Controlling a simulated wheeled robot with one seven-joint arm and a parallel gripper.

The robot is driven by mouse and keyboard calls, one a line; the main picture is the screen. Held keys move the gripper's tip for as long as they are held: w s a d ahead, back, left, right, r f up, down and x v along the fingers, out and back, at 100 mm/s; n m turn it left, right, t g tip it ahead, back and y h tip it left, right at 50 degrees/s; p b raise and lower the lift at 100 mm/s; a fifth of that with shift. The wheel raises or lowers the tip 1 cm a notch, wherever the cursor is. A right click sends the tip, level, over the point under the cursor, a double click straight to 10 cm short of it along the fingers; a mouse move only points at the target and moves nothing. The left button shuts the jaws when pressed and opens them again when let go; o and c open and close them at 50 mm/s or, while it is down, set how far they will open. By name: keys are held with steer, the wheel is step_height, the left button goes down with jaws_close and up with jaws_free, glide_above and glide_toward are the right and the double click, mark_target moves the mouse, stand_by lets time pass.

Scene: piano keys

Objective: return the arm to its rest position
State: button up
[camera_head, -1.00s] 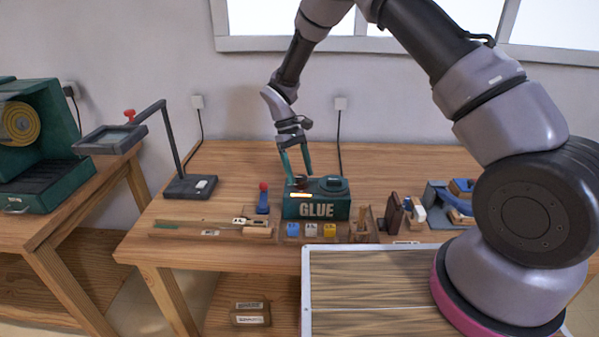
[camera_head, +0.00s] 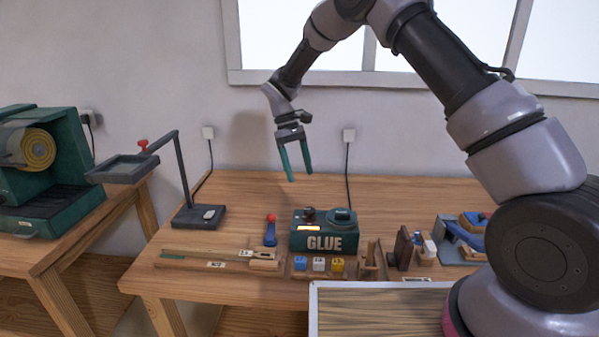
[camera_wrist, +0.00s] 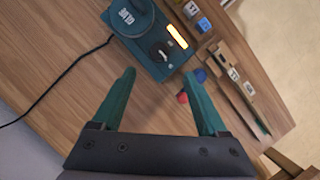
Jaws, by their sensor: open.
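My gripper (camera_head: 299,179) is in the air above the back of the wooden workbench, left of and above the green glue box. Its two green fingers point down, spread apart, with nothing between them. In the wrist view my gripper (camera_wrist: 167,85) is open and empty, with the bench top below. The glue box (camera_head: 324,243) stands upright on the bench, with a dark knob and a round lid on top; it also shows in the wrist view (camera_wrist: 155,62). The gripper is apart from it.
Left of the glue box are a red-topped blue tool (camera_head: 270,232) and a lamp-like stand (camera_head: 185,190). Small colored blocks (camera_head: 319,264) sit in front, and wooden tools (camera_head: 403,248) to the right. A green machine (camera_head: 45,170) stands on the left table. The bench behind is largely clear.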

steer(key=s+d+r+m+t+y, duration=0.25)
steer(key=d+r, duration=0.45)
steer(key=r, duration=0.4)
steer(key=s+d+r+m+t+y, duration=0.1)
steer(key=s+d+r+m, duration=0.15)
steer(key=d+r, duration=0.6)
steer(key=s+d+r+m+t, duration=0.3)
steer(key=s+d+r, duration=0.2)
steer(key=s, duration=0.4)
steer(key=s+d+r+m+t+y, duration=0.1)
steer(key=s+d+r+m+t, duration=0.3)
steer(key=s+d, duration=0.3)
steer(key=shift+s+d+r+m, duration=0.35)
steer(key=shift+s+r, duration=0.15)
steer(key=shift+s, duration=0.85)
steer(key=shift+y, duration=0.25)
